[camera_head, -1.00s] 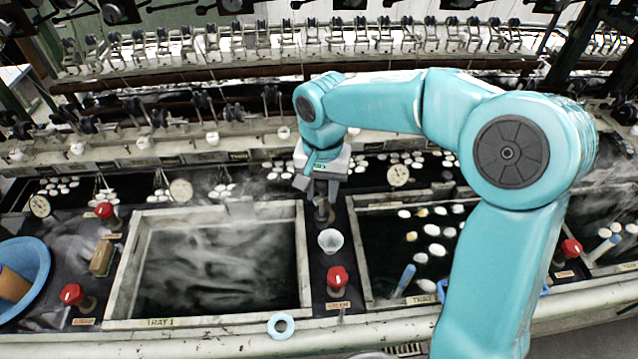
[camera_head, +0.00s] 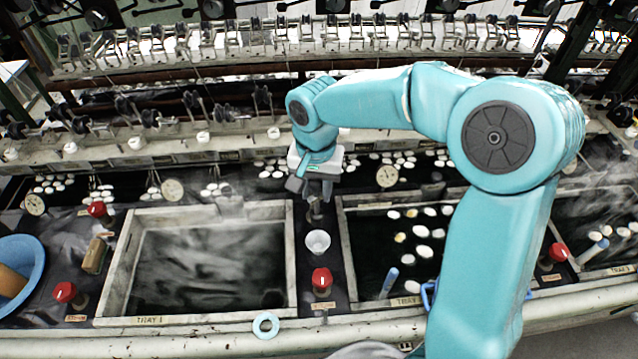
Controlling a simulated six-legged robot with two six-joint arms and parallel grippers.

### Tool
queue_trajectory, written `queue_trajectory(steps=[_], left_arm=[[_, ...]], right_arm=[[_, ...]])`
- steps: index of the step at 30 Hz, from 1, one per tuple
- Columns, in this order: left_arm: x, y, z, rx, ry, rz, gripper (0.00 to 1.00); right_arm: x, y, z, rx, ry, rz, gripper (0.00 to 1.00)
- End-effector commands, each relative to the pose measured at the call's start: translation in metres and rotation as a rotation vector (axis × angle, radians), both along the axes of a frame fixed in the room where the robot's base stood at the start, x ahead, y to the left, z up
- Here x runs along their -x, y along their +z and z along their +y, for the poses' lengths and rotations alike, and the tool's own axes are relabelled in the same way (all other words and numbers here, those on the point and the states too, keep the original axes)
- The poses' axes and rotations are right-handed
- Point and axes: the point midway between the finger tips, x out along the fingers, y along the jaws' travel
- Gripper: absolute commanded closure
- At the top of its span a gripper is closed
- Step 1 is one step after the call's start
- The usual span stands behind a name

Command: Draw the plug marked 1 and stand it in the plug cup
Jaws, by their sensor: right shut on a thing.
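My right gripper (camera_head: 313,195) points down over the dark divider between the two middle basins. It is shut on a small dark grey thing (camera_head: 315,212), which looks like the plug. The jaws hide its top, and I cannot read a 1 on it. I cannot tell whether its lower end is clear of the divider. A white cup (camera_head: 318,242) stands just in front of it on the same divider, apart from the gripper. I cannot tell whether it is the plug cup. My left gripper is not in view.
The basin labelled TRAY 1 (camera_head: 117,285) holds dark steaming water. The right basin (camera_head: 346,260) holds white cocoons and a blue-handled tool (camera_head: 390,283). A red knob (camera_head: 322,279) stands in front of the cup. A pale blue ring (camera_head: 265,325) lies on the front ledge.

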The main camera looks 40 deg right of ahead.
Motion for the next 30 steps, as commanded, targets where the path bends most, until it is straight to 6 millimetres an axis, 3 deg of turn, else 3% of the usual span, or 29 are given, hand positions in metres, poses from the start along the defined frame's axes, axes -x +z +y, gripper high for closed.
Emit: queue_trajectory(steps=[1, 16, 30], left_arm=[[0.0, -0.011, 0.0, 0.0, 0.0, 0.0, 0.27], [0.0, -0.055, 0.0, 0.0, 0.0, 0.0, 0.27], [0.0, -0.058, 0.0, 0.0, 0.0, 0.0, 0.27]], right_arm=[[0.0, -0.012, 0.001, 0.0, 0.0, 0.0, 0.88], [-0.004, -0.069, -0.003, 0.0, 0.001, -0.001, 0.88], [-0.006, -0.075, -0.007, 0.0, 0.005, -0.001, 0.88]])
